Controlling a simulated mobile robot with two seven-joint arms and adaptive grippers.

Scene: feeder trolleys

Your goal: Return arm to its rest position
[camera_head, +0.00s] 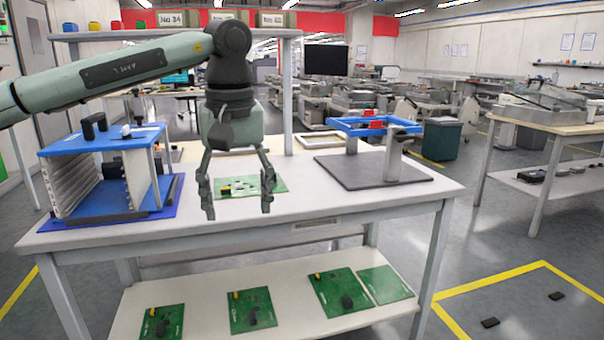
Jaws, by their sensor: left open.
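My left arm comes in from the left at the top. My left gripper (238,200) points down over the white table (300,222) with its two fingers spread, open and empty. A green circuit board (255,186) with a yellow part lies on the table, seen between and behind the fingers. I cannot tell the exact height of the fingertips above the table. My right gripper is not in view.
A blue-topped rack (97,140) stands at the table's left. A blue frame fixture (362,126) on a dark base plate (410,176) stands at the right. Several green boards lie on the lower shelf (215,290). The table's front middle is clear.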

